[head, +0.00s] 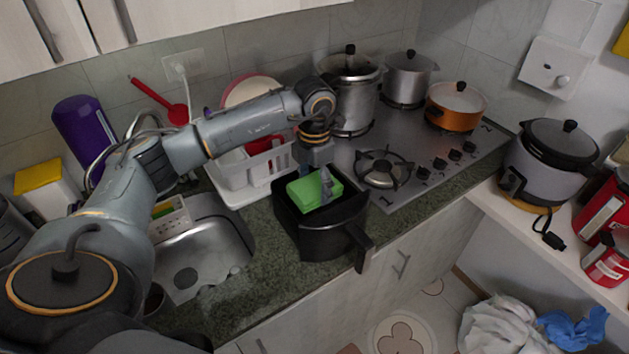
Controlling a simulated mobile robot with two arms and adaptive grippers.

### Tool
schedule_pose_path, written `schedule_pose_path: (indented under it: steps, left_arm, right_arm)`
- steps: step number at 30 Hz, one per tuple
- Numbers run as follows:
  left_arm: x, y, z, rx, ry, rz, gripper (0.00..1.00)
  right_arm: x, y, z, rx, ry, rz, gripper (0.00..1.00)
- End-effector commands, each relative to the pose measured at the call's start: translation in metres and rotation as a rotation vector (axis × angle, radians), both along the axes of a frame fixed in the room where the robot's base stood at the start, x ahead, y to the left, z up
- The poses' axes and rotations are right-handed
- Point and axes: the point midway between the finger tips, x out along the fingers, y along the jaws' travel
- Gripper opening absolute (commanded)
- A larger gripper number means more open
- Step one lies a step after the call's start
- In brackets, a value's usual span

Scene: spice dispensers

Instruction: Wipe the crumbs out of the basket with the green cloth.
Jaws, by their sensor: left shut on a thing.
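A black basket (307,238) with a handle (363,249) at its front right stands on the counter between the sink and the stove. The green cloth (312,190) is a folded block at the basket's open top, partly inside its rim. My left gripper (325,182) reaches down from above and is shut on the cloth. The inside of the basket is mostly hidden by the cloth and gripper, and I cannot make out crumbs. My right gripper is not in view.
A white dish rack (258,172) stands close behind the basket. The sink (200,250) is to its left. The stove (385,170) with several pots is to its right. A rice cooker (548,165) stands on the right-hand shelf.

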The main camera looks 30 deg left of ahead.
Motion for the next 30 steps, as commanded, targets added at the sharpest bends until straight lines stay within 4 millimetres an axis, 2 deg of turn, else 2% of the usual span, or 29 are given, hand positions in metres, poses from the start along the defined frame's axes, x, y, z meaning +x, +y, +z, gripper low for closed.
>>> schedule_pose_path:
  steps: [1, 18, 24, 30]
  left_arm:
    - [0.0, 0.0, -0.01, 0.0, 0.0, 0.0, 0.43]
    - [0.0, 0.0, -0.067, 0.0, 0.001, 0.0, 0.43]
    - [0.0, 0.0, -0.078, 0.001, 0.001, 0.0, 0.43]
    - [0.0, 0.0, -0.079, 0.001, 0.001, 0.0, 0.43]
  right_arm:
    - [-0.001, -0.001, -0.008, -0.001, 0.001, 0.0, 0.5]
    - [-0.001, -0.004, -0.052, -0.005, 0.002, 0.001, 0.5]
    - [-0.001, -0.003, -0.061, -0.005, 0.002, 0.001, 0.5]
    - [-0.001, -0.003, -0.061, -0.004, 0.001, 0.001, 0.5]
